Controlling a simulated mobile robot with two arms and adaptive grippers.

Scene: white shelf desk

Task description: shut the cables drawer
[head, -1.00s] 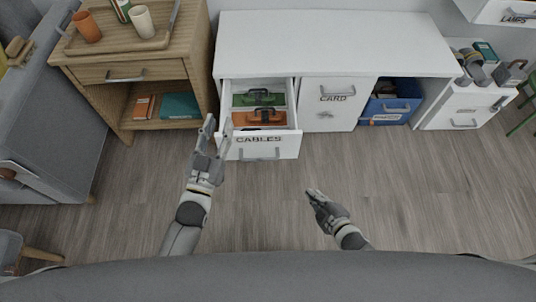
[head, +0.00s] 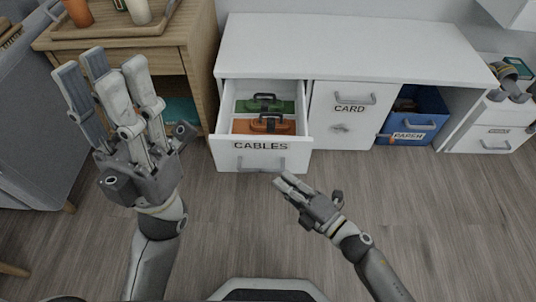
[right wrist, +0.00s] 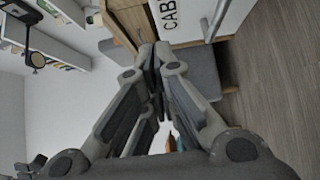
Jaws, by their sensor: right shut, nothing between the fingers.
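The cables drawer (head: 226,155) is pulled out at the left end of the white desk. Its white front bears the label CABLES and a grey handle (head: 262,164). A green case (head: 250,106) and an orange case (head: 250,127) lie inside it. My right gripper (head: 282,178) is shut and empty, just in front of the drawer's handle; I cannot tell whether it touches. In the right wrist view its fingers (right wrist: 157,55) are together beside the drawer front (right wrist: 192,18), with part of the label showing. My left gripper (head: 100,68) is open and empty, raised left of the drawer.
A wooden cabinet (head: 190,55) stands left of the desk, behind my left gripper. Right of the drawer are the closed CARD door (head: 345,125) and a blue PAPER bin (head: 425,128). The grey wood floor in front of the desk is clear.

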